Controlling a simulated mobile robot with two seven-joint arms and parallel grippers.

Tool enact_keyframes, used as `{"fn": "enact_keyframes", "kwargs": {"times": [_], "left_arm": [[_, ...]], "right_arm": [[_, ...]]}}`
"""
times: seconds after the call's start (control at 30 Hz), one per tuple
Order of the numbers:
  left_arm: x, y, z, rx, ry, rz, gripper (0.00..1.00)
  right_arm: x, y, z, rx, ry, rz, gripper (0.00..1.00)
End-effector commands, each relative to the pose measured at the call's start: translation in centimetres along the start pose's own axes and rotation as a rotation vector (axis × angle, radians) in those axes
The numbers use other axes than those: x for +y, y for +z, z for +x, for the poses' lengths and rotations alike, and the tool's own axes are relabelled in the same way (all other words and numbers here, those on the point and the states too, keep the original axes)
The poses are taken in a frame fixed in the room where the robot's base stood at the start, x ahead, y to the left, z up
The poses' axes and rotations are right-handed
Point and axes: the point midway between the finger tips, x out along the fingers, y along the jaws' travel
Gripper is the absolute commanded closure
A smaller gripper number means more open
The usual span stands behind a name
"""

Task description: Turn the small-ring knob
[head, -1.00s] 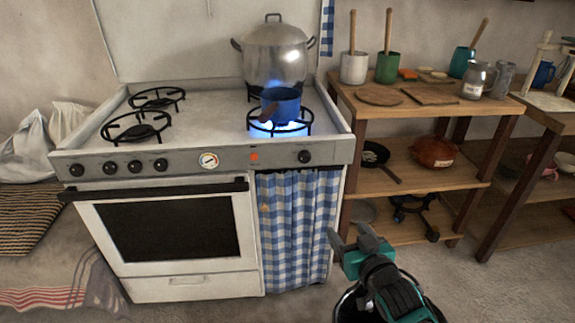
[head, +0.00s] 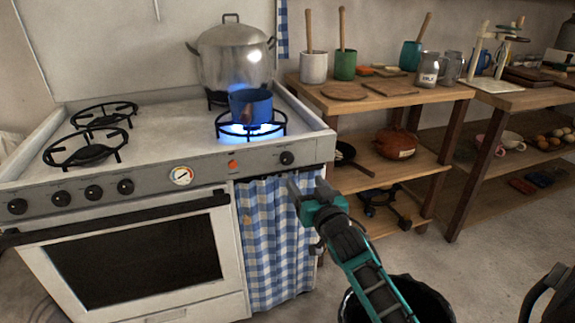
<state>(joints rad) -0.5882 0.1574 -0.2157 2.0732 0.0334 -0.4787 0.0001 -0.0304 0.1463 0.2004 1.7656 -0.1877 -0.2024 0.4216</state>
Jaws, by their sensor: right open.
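The stove front panel has a lone black knob (head: 287,158) at its right end, below the lit front-right ring (head: 250,125). Several more black knobs (head: 93,192) sit in a row at the panel's left. Which knob serves the small ring is not marked legibly. A small blue pot (head: 250,104) stands over the blue flame. My right gripper (head: 308,187) is open and empty, in front of the checked curtain's right edge, a little below and right of the lone knob and apart from it. My left gripper is out of view.
A large steel pot (head: 234,56) stands at the back right of the stove. The oven door handle (head: 120,216) sticks out at left. A wooden shelf (head: 440,98) with cups and boards stands at right. A black bin (head: 412,290) is below my right arm.

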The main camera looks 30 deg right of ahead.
Motion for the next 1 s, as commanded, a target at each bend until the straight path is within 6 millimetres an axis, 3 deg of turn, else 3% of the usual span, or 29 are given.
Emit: {"fn": "enact_keyframes", "kwargs": {"times": [0.5, 0.7, 1.0], "left_arm": [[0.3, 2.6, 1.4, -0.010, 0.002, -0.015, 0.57], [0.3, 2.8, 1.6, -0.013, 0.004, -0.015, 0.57], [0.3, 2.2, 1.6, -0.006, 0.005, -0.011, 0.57]], "right_arm": [[0.0, 0.1, 9.1, 0.001, 0.000, -0.001, 0.33], [0.0, 0.1, 10.9, 0.001, 0.000, -0.001, 0.33], [0.0, 0.0, 11.3, 0.000, 0.000, -0.001, 0.33]]}}
